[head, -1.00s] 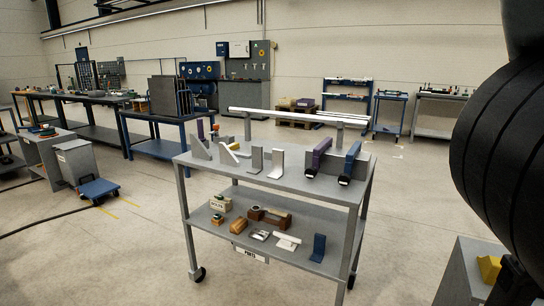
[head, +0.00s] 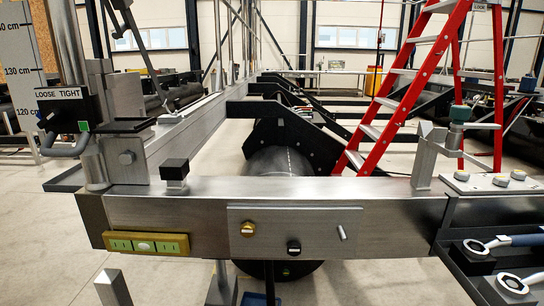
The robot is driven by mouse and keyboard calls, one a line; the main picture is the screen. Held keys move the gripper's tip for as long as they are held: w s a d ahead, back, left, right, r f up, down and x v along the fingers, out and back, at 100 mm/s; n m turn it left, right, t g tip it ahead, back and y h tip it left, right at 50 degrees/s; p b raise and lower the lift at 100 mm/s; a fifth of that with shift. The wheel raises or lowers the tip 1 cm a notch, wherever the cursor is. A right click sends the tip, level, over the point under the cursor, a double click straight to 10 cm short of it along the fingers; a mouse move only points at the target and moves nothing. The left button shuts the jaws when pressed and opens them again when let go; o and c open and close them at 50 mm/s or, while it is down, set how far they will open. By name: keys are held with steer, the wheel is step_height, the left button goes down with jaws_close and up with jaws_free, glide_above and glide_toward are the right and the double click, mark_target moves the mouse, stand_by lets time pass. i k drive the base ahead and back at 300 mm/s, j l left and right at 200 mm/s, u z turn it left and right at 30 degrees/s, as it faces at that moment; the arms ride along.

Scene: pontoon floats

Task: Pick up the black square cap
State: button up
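A black square cap (head: 175,168) sits on top of a short metal post on the near steel beam (head: 320,187), left of the middle in the head view. It stands upright, just right of the upright clamp column. My gripper is not in view, so where it is relative to the cap cannot be told.
A black box labelled LOOSE TIGHT (head: 63,106) stands left of the cap. A red stepladder (head: 410,75) stands behind at the right. A metal bracket (head: 440,150) rises at the beam's right end. A dark tray (head: 495,265) holds tools at lower right. The beam top beside the cap is clear.

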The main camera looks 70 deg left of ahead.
mark_target(172, 169)
steer(key=u, duration=2.1)
